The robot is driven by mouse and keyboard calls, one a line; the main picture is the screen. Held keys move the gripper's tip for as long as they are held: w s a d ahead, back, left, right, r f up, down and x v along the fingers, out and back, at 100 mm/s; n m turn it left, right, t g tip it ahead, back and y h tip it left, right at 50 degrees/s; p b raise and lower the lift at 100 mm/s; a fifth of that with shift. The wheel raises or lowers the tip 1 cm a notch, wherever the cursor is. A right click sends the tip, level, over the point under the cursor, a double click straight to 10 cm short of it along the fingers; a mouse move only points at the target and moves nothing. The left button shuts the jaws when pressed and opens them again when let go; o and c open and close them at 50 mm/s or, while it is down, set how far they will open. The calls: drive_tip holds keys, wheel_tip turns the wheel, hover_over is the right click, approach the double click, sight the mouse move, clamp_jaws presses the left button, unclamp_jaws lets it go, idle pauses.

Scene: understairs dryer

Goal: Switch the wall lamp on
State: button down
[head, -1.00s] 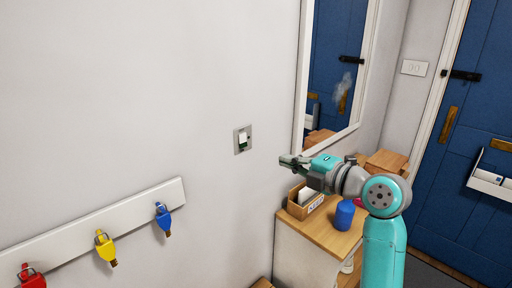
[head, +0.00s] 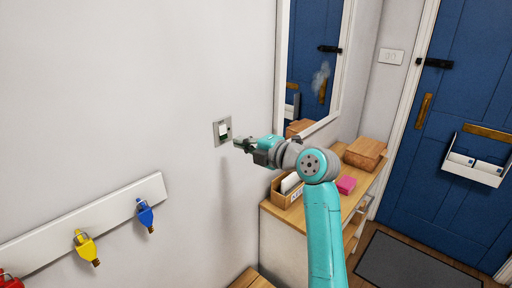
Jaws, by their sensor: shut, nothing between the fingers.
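A wall switch (head: 222,131) with a metal plate and a pale rocker is on the white wall, left of the mirror. My gripper (head: 237,143) is shut and empty. Its fingertips are just to the right of the switch plate and a little below its middle, near the wall. I cannot tell whether they touch the plate. Another white switch plate (head: 391,56) is on the far wall beside the blue door. No wall lamp is clearly visible in this view.
A wooden-topped cabinet below my arm holds an organiser box (head: 288,189), a pink block (head: 346,185) and a wooden box (head: 365,153). A key rail (head: 100,220) with coloured tags is at lower left.

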sight(225, 138)
drive_tip(key=shift+x, duration=2.3)
drive_tip(key=shift+w+a, duration=0.15)
drive_tip(key=shift+a, duration=0.05)
drive_tip(key=shift+f, duration=0.1)
